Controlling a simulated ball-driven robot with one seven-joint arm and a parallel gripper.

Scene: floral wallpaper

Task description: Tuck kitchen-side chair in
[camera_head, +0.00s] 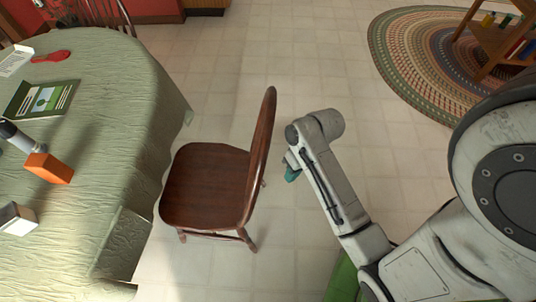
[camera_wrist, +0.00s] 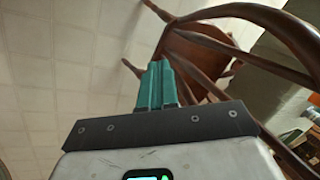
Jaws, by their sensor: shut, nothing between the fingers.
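A brown wooden chair (camera_head: 207,187) stands on the tiled floor in the head view, its seat facing the table on the left and its curved back on the right. The table (camera_head: 110,140) has a green cloth, and the seat's left edge is close to the hanging cloth. My gripper (camera_head: 292,173) is just right of the chair back, with only its teal fingers partly showing. In the wrist view, the teal fingers (camera_wrist: 157,82) are together and empty, in front of the chair's spindles and back rail (camera_wrist: 235,12). I cannot tell whether they touch the chair.
Another wooden chair (camera_head: 103,12) stands at the table's far side. A braided oval rug (camera_head: 400,45) and a wooden shelf (camera_head: 492,42) are at the upper right. An orange box (camera_head: 49,168) and a booklet (camera_head: 42,99) lie on the table.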

